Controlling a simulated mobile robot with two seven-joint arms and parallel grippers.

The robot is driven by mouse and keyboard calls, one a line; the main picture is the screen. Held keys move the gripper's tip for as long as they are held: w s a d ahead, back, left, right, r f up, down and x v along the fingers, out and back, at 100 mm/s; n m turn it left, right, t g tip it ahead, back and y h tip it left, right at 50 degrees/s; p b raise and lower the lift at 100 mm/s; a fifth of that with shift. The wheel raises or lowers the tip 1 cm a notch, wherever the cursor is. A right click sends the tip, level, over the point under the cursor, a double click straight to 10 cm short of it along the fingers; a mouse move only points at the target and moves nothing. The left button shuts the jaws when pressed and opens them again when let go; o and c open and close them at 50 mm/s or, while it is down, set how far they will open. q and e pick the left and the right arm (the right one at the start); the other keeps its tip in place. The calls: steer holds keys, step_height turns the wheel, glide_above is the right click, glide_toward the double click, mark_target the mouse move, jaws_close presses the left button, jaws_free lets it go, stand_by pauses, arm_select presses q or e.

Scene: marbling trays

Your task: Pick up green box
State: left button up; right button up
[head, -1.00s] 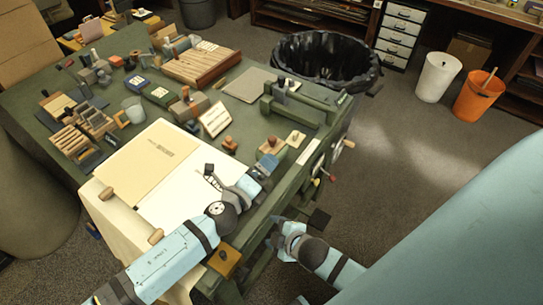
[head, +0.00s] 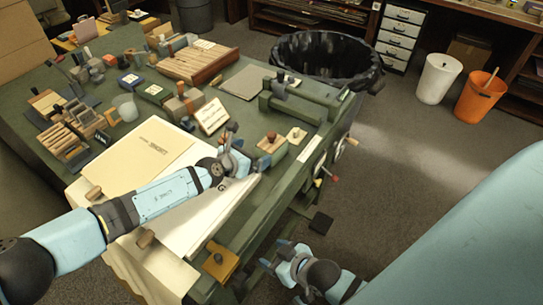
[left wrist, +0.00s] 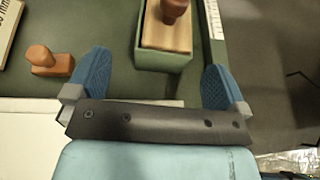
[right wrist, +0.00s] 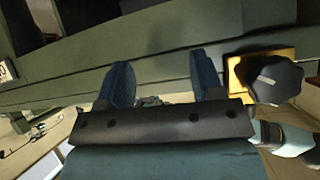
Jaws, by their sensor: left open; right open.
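A green box (head: 270,150) with a wooden top and a brown knob stands on the table, right of my left gripper in the head view. In the left wrist view, the green box (left wrist: 163,60) lies ahead, between the lines of the fingers and beyond their tips. My left gripper (head: 236,146) is open and empty, over the far right part of the white sheet; it also shows in the left wrist view (left wrist: 155,80). My right gripper (head: 276,256) is open and empty, low beside the table's near edge. Another small green box (head: 157,94) with a label stands farther back.
A small wooden stamp (left wrist: 48,61) stands left of the green box in the left wrist view. A framed card (head: 211,116) stands behind my left gripper. A yellow plate with a dark knob (right wrist: 272,78) is right of my right gripper.

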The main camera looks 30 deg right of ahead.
mark_target(263, 150)
arm_select(q)
steer(key=shift+w+d+f, duration=0.15)
steer(key=shift+d+f, duration=0.15)
steer(key=shift+d, duration=0.2)
steer(key=b+x, duration=0.2)
steer(key=x, duration=0.1)
steer(key=b+x, duration=0.1)
steer(key=shift+s+d+f+b, duration=0.25)
steer(key=shift+s+d+b, duration=0.05)
steer(key=shift+d+b, duration=0.1)
steer(key=shift+w+d, duration=0.1)
steer(key=shift+d, duration=0.05)
steer(key=shift+r, duration=0.1)
steer(key=c, duration=1)
arm_select(e)
steer(key=f, duration=0.2)
steer(key=shift+w+a+f, duration=0.15)
steer(key=shift+a+f, duration=0.1)
steer(key=shift+f, duration=0.05)
